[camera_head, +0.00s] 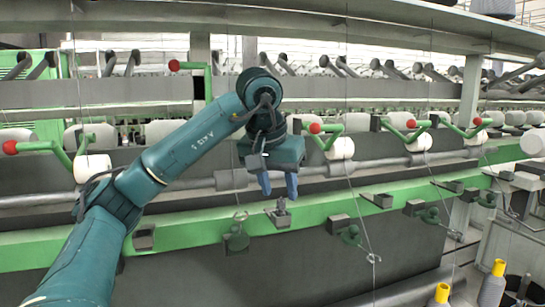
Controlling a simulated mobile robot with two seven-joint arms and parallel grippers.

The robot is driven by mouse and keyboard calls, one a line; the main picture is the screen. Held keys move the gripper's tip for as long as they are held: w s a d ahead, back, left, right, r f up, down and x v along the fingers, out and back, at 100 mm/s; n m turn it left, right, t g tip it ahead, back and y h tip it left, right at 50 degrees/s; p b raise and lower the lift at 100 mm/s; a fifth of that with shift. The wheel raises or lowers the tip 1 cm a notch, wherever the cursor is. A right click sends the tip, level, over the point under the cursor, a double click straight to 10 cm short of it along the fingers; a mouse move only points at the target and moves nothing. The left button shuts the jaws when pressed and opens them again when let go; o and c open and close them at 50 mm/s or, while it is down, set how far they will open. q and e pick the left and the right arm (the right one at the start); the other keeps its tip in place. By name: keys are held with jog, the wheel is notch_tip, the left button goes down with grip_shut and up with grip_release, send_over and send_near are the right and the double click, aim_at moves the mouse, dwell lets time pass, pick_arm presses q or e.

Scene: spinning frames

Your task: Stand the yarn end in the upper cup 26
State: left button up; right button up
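My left gripper (278,192) is in the middle of the view, pointing down. Its two blue fingers are apart, and I see nothing between them. Just below them, a small grey metal piece (279,214) stands at the green rail; the fingertips look close above it, but I cannot tell whether they touch. Similar dark holders sit along the rail. I can read no number, so I cannot tell which is upper cup 26. Thin yarn lines (360,222) hang to the right; I cannot make out a loose yarn end. My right gripper is out of view.
The green rail (330,208) runs across the frame. White bobbins (340,149) and green levers with red knobs (315,128) stand above it. Grey yarn packages with yellow tops (492,287) stand at lower right. The dark panel below the rail looks clear.

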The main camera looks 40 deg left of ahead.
pick_arm(q)
jog(key=p+v, duration=0.5)
jog(key=v, duration=0.6)
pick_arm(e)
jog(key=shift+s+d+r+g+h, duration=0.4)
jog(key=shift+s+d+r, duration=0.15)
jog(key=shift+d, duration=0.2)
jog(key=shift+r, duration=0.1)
